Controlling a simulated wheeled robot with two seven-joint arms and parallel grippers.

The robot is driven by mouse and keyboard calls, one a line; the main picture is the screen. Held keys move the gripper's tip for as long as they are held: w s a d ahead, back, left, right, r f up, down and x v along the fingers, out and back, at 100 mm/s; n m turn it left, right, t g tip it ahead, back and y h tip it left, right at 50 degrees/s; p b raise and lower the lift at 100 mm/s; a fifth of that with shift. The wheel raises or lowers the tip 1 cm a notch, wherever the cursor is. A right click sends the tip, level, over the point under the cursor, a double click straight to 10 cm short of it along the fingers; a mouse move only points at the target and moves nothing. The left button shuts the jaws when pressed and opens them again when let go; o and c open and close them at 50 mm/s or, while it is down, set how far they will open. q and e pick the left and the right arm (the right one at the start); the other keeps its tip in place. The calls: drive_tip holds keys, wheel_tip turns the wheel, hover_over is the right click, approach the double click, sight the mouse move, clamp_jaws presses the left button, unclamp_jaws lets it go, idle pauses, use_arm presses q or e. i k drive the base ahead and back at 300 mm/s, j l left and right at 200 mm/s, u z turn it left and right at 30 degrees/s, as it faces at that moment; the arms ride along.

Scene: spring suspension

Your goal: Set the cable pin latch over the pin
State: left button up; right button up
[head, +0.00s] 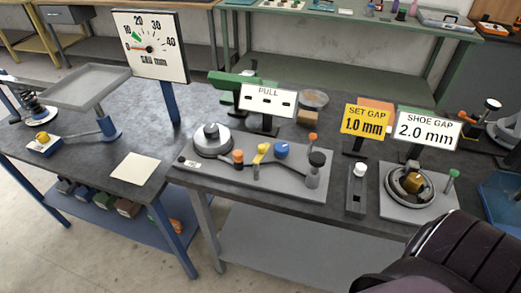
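A grey base plate (222,174) lies on the front of the dark bench, below a "PULL" sign (267,100). On it are a round metal drum (211,140), an orange knob (238,157), a yellow lever (261,151), a blue knob (281,150) and a dark-capped grey post (315,170). A dark linkage runs between the knobs and the post. An orange-topped pin (312,143) stands behind the post. I cannot tell which of these parts is the cable pin latch, or whether it sits over a pin. Neither gripper is in view.
To the right are a slotted grey block (356,195) with a white knob and a shoe plate (398,208) with a round assembly and green-topped pin. Signs stand behind them. A dial (150,47) and tray (88,86) are left. My dark arm link fills the lower right corner.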

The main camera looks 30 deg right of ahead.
sight(262, 148)
drive_tip(key=i+j, duration=0.6)
drive_tip(key=j, duration=0.25)
drive_tip(key=i+j, duration=0.3)
drive_tip(key=j+z, duration=0.1)
drive_tip(key=z, duration=1.6)
